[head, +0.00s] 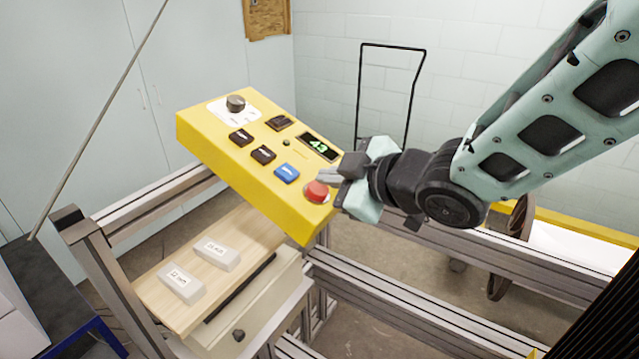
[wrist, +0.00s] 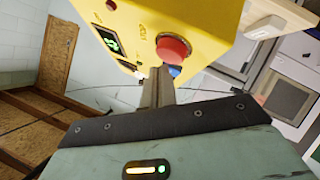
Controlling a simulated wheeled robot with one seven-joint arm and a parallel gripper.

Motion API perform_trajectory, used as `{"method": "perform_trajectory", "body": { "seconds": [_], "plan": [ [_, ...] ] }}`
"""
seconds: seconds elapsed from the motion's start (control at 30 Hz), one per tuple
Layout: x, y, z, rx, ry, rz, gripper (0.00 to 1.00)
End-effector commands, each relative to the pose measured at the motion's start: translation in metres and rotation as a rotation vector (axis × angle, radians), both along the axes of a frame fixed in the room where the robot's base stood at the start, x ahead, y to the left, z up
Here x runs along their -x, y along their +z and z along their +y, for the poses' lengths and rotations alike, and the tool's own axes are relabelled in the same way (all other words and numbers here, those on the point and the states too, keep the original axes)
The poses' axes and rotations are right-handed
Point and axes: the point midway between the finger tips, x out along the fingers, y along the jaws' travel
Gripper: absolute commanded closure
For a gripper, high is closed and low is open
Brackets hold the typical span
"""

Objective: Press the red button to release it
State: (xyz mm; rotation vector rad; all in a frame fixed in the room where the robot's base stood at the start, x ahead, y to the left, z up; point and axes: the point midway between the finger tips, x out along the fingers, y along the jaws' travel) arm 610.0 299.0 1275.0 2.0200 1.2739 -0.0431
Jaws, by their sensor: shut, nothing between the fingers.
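A yellow control box (head: 215,150) stands tilted on the metal frame, and it also fills the upper part of the wrist view (wrist: 210,20). The red button (head: 316,191) sits near the box's lower right corner; in the wrist view it shows as a round red cap (wrist: 173,50). My gripper (head: 322,176) is shut and empty, with its fingertips beside the red button in the head view. In the wrist view the shut fingers (wrist: 157,90) point toward the box just below the button. I cannot tell whether they touch it.
The box also carries a blue button (head: 286,173), dark switches (head: 263,154), a black knob (head: 235,103) and a green display reading 43 (head: 319,146). A wooden shelf with two pale blocks (head: 217,253) lies below. Metal rails (head: 400,305) run underneath. A black hand-cart frame (head: 392,46) stands behind.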

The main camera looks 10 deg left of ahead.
Motion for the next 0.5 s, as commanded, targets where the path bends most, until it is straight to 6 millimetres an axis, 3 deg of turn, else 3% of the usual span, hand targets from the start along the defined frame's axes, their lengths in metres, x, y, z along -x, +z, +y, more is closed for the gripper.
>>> {"method": "perform_trajectory", "body": {
  "seconds": [0.5],
  "plan": [
    [0.001, 0.0094, -0.0034, 0.0, 0.0, 0.0, 1.0]
  ]
}}
